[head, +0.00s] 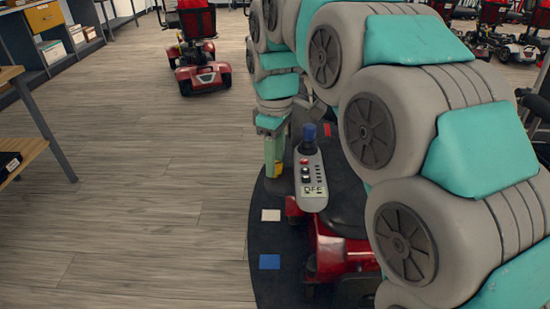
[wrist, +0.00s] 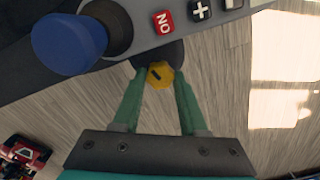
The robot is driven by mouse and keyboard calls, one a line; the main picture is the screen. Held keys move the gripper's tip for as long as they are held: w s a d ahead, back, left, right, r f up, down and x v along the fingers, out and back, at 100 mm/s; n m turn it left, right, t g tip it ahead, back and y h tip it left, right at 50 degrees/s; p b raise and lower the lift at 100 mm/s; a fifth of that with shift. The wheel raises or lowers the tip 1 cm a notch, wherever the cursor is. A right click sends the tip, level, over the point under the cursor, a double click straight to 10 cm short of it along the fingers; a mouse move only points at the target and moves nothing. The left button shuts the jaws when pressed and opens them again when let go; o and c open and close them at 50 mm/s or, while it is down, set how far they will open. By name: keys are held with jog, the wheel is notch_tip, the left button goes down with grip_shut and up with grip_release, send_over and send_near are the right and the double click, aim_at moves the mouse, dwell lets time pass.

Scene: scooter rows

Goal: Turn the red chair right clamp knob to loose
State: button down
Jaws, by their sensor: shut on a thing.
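The red chair (head: 345,262) stands on a dark mat, largely hidden behind my arm.
A white square (head: 271,215) and a blue square (head: 269,262) lie on the mat. Another red scooter (head: 197,65) stands further back. A wooden table (head: 20,150) is at the left, with open wood floor between it and the mat.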

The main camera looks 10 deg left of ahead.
jog(key=shift+c, duration=2.2)
grip_release()
notch_tip(320, 180, up, 7)
jog(key=shift+w+r, duration=0.1)
jog(key=shift+r, duration=0.3)
